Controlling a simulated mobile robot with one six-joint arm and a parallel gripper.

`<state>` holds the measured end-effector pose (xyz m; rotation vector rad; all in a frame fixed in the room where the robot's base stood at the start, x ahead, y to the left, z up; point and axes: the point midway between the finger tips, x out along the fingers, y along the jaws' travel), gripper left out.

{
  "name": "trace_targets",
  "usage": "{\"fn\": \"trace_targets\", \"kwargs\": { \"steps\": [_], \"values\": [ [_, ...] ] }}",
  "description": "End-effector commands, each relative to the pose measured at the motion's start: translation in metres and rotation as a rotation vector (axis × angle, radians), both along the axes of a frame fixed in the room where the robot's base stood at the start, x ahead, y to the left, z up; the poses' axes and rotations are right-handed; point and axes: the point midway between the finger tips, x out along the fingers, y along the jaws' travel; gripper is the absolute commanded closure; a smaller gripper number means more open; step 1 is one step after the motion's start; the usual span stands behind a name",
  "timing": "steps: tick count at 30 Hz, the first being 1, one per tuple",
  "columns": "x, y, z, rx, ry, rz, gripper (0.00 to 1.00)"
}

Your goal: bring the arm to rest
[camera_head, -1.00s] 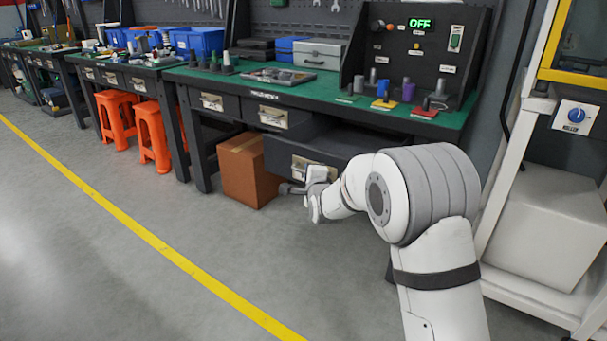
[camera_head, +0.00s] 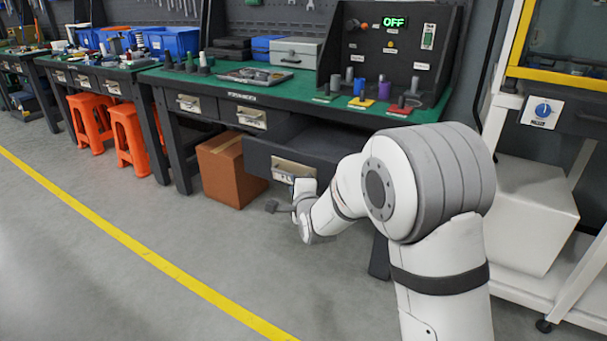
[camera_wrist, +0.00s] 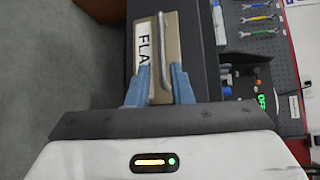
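My white and grey arm reaches from the lower right toward an opened dark drawer (camera_head: 262,157) under the green-topped workbench. In the wrist view, the two blue fingers of my gripper (camera_wrist: 159,68) stand apart, open. The drawer's metal handle (camera_wrist: 166,45) shows in the gap between them, beside a label reading "FLA". I cannot tell how far the fingertips are from the handle. In the head view, my gripper (camera_head: 299,186) is low in front of the drawer's label plate, and its fingers are mostly hidden by my wrist.
A cardboard box (camera_head: 229,170) stands on the floor left of the drawer. A test panel reading OFF (camera_head: 394,22) and coloured blocks are on the bench (camera_head: 300,95). Orange stools (camera_head: 130,138) stand farther left. A white-framed machine (camera_head: 530,210) is at right. The floor at left is clear.

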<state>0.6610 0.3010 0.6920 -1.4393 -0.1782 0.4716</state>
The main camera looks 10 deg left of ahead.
Motion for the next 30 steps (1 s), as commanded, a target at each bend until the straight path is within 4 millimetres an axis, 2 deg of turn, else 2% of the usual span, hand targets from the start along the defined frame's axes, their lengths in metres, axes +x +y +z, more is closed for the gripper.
{"fn": "trace_targets", "kwargs": {
  "steps": [4,7,14,20,24,30],
  "values": [
    [-0.005,-0.025,0.041,-0.115,0.019,-0.007,0.8],
    [-0.017,-0.057,0.079,-0.272,0.056,0.0,0.8],
    [-0.071,-0.138,0.159,-0.671,0.178,0.084,0.8],
    [-0.14,-0.202,0.22,-0.971,0.298,0.238,0.8],
    [-0.198,-0.24,0.261,-1.146,0.383,0.387,0.8],
    [-0.285,-0.28,0.31,-1.321,0.486,0.641,0.8]
  ]
}}
